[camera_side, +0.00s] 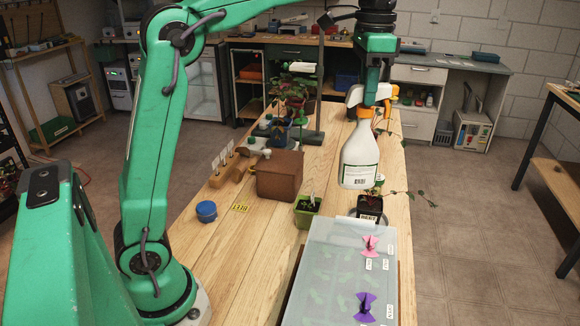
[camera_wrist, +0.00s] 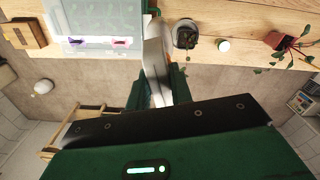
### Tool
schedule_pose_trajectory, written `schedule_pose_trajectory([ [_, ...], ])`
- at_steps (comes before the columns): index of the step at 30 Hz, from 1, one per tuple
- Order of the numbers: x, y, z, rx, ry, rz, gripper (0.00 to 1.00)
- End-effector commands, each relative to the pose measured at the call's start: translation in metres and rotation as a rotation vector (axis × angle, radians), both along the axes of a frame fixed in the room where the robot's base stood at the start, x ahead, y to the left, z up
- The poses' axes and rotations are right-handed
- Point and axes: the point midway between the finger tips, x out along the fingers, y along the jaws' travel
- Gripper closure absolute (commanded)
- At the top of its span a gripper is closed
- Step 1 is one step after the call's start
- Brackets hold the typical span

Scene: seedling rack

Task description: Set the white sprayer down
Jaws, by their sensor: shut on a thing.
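The white sprayer (camera_side: 359,158), with a printed label and an orange-and-white head, hangs upright from my gripper (camera_side: 372,92). My gripper is shut on the sprayer near its head, and the fingers partly hide the trigger. The sprayer's base appears above the wooden table (camera_side: 245,235), just behind a black pot in the side view; the exact height is hard to tell. In the wrist view the sprayer (camera_wrist: 156,52) shows as a white body between the dark green fingers of my gripper (camera_wrist: 158,88).
A lidded tray (camera_side: 322,262) with pink and purple clips lies at the near right. A black labelled pot (camera_side: 369,209), a small green pot (camera_side: 306,211), a brown box (camera_side: 279,177) and a blue lid (camera_side: 206,211) stand nearby. Bare wood lies at the table's left front.

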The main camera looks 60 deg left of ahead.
Motion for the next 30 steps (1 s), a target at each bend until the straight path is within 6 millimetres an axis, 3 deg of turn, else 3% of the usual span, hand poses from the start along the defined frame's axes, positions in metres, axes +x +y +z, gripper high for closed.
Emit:
schedule_pose_trajectory([
  [11,-0.056,-0.043,0.014,0.000,-0.004,-0.393,1.00],
  [21,-0.129,-0.077,0.018,0.001,-0.005,-0.875,1.00],
  [30,-0.194,-0.092,0.012,0.001,-0.005,-1.302,1.00],
])
